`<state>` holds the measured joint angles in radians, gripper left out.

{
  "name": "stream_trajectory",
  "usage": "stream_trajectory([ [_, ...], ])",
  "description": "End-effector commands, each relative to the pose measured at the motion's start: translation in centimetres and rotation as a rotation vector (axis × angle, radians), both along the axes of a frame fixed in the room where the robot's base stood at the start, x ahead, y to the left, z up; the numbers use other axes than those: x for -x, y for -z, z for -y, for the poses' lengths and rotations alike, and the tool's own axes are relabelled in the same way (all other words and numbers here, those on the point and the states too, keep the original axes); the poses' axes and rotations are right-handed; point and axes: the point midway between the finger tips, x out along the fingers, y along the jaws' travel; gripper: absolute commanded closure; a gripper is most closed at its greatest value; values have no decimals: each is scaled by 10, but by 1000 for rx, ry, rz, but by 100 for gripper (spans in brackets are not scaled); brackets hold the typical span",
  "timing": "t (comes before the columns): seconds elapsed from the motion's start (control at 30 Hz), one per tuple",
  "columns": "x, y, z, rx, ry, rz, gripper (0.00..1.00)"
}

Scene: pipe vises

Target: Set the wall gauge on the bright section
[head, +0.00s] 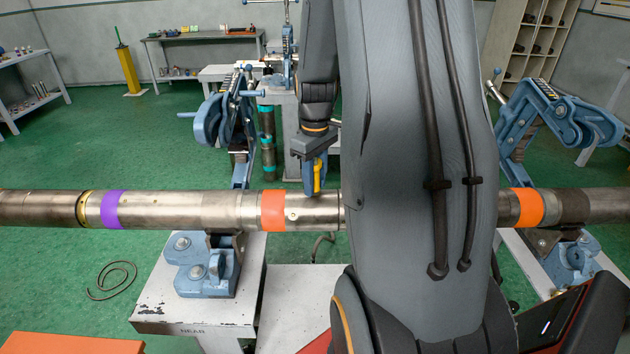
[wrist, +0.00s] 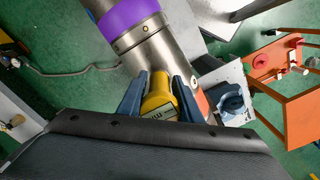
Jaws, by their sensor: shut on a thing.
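My gripper (head: 316,176) is shut on the yellow wall gauge (head: 318,177), with its fingers on either side of it. In the wrist view the gauge (wrist: 158,98) sits between the blue fingers, its marked face toward the camera. The long pipe (head: 170,210) runs across the head view. The gauge's lower end is at the pipe's top, over a bright section (head: 320,212) just right of an orange band (head: 273,211). In the wrist view this section (wrist: 165,55) lies between a collar by a purple band (wrist: 135,15) and an orange band. I cannot tell whether the gauge touches.
Blue vises on white stands hold the pipe, at left (head: 205,270) and right (head: 570,262). Another purple band (head: 112,209) is farther left. My arm hides the pipe's middle. A workbench (head: 205,38) stands at the back. Green floor is open behind the pipe at left.

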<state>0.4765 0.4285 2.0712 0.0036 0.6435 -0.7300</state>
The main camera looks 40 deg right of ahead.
Motion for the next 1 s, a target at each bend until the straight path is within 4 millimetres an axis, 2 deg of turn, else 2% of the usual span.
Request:
stream_trajectory([
  [1.0, 0, 8, 0, 0, 0, 0, 94],
])
